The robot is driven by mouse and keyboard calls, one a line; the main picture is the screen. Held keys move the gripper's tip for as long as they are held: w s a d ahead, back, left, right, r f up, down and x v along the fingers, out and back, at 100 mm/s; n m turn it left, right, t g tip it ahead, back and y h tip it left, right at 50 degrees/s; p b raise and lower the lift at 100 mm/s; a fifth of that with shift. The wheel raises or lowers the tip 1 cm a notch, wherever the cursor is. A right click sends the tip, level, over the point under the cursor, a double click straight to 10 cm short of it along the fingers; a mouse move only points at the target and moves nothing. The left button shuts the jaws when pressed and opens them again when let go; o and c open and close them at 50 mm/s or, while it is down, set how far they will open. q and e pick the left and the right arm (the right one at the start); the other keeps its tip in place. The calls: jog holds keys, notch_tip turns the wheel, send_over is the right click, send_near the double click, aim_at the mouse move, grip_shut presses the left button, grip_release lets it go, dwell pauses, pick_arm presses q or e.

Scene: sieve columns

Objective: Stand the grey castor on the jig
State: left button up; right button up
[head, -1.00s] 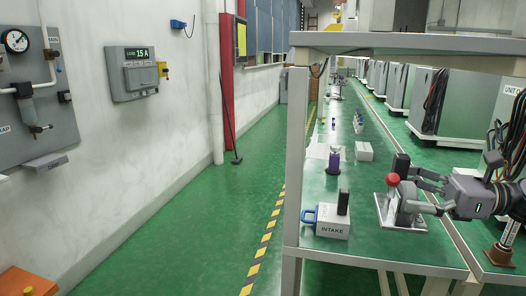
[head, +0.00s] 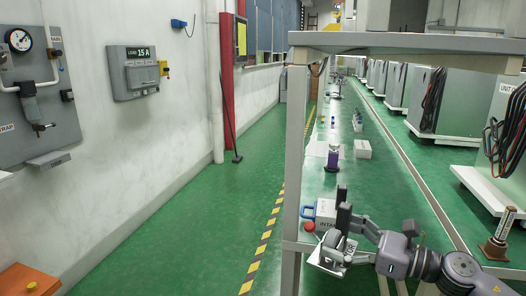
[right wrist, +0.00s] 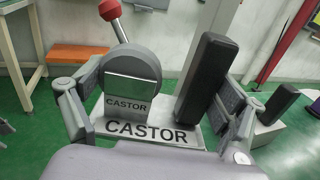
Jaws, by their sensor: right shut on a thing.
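The grey castor (head: 326,262), with a red ball on a lever, is held by my right gripper (head: 338,247) at the bench's near end. In the right wrist view, the castor (right wrist: 131,68) shows a round grey body on a plate marked CASTOR, between the two fingers of the gripper (right wrist: 160,92). A black block (right wrist: 207,75) rises beside the round body. The castor looks tilted in the head view. Whether it touches the bench is hard to tell. No thing is marked as the jig. My left gripper is out of view.
A white INTAKE block (head: 325,209) with a blue handle stands just behind the castor, partly hidden. A purple-topped item (head: 332,160) and a white block (head: 362,149) stand farther along the green bench (head: 395,190). A grey shelf (head: 400,41) hangs above.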

jog(key=f+t, duration=0.1)
jog(key=s+a+f+m+t+h, duration=0.1)
jog(key=a+f+m+t+h, duration=0.1)
jog(key=f, duration=0.1)
jog(key=shift+s+a, duration=0.2)
jog(key=shift+s, duration=0.1)
jog(key=s+d+f+m+t+h, duration=0.55)
jog(key=s+f+m+h, duration=0.25)
jog(key=s+m+h, duration=0.4)
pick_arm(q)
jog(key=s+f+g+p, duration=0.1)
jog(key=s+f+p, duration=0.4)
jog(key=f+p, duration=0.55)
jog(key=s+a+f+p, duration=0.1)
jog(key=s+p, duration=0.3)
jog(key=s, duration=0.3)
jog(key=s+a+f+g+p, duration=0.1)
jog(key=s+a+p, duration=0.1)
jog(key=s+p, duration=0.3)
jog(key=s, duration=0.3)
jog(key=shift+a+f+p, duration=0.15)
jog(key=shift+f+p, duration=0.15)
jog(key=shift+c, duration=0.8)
pick_arm(e)
jog(key=s+r+n+h, duration=0.1)
jog(key=s+r, duration=0.5)
jog(key=r, duration=1.1)
jog(key=shift+s+r+n, duration=0.15)
jog(key=shift+r+n, duration=0.05)
jog(key=shift+n, duration=0.6)
